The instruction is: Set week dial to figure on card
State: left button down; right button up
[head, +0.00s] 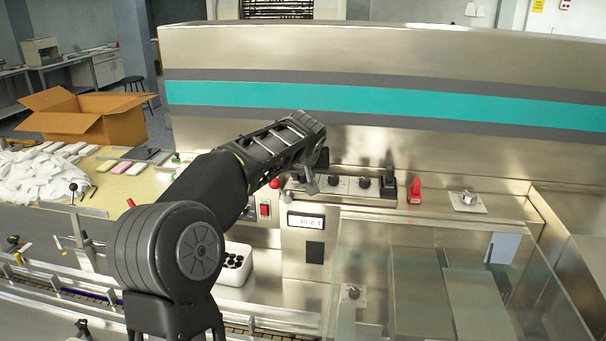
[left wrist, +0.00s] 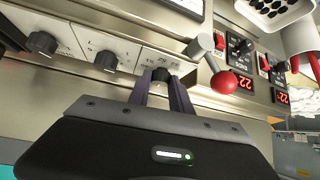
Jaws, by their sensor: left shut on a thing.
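My left gripper (head: 311,184) reaches the row of dials on the machine's steel panel. In the left wrist view its fingers (left wrist: 164,88) are shut on a dark dial (left wrist: 160,74) at the end of the row. The fingers hide much of that dial, and its setting cannot be read. Two other black dials, one nearer (left wrist: 106,60) and one farther (left wrist: 42,43), sit beside it on pale marked plates; the plate lettering is too small to read. A small display (head: 305,221) below the dials shows blurred figures. I cannot make out a card. My right gripper is not in view.
A lever with a red ball (left wrist: 222,82) stands close beside the gripped dial. Red-digit displays (left wrist: 245,83) and switches lie beyond it. A red clip-like part (head: 415,190) stands right of the dials. A clear guard (head: 400,270) covers the front right. An open carton (head: 90,118) sits left.

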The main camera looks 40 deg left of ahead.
pick_arm(q)
jog(key=shift+r+m+p, duration=0.1)
jog(key=shift+m+p, duration=0.2)
jog(key=shift+m, duration=0.1)
jog(key=shift+s+a+m+t+h+p, duration=0.2)
jog(key=shift+m+t+h+p, duration=0.3)
jog(key=shift+m+h+p, duration=0.25)
jog(key=shift+a+m+t+h, duration=0.1)
jog(key=shift+m+t+h, duration=0.2)
jog(key=shift+m+h, duration=0.4)
jog(key=shift+a+m, duration=0.1)
jog(key=shift+m, duration=0.45)
jog(key=shift+f+m+h, duration=0.2)
jog(key=shift+m+h, duration=0.65)
jog(key=shift+m, duration=0.05)
jog(key=shift+a+r+m+h+b, duration=0.1)
jog(key=shift+m+h+b, duration=0.35)
jog(key=shift+m+h, duration=0.8)
jog(key=shift+m, duration=0.25)
